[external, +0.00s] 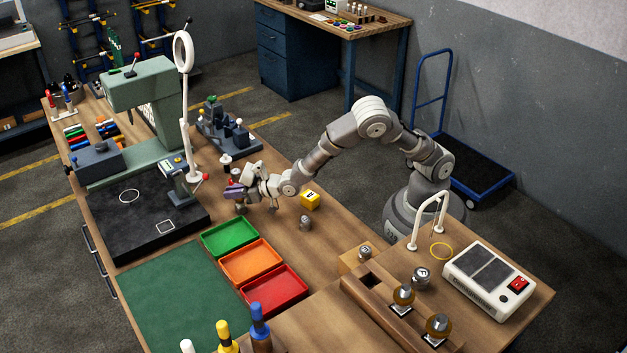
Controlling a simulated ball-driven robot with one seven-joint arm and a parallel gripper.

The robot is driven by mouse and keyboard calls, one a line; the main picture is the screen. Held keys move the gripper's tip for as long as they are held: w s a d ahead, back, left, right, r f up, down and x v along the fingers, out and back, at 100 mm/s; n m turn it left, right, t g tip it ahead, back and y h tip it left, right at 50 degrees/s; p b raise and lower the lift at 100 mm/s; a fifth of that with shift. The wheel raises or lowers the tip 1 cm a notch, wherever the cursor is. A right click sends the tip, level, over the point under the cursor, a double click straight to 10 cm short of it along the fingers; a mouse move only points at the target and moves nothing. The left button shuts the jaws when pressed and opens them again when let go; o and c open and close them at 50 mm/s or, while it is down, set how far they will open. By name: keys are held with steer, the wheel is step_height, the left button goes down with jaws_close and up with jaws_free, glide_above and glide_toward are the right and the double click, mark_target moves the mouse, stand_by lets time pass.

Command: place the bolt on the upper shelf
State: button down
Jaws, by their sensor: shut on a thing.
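My gripper (240,192) is above the wooden bench, just right of the green machine's black base plate. It is shut on a small purple-grey piece (233,190), held at the fingertips. The piece is too small to tell whether it is the bolt. A grey metal knob-like part (306,223) stands on the bench to the right of the gripper. I cannot make out an upper shelf for certain; blue and yellow racks (95,32) stand at the back left.
Green (206,244), orange (226,267) and red (246,292) trays lie in front of the gripper. A yellow block (310,200) sits to its right. The green machine (130,93) and a white ring lamp (183,50) rise to the left. A green mat (170,295) is mostly clear.

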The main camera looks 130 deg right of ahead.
steer(key=shift+s+a+f, duration=0.1)
steer(key=shift+f, duration=0.25)
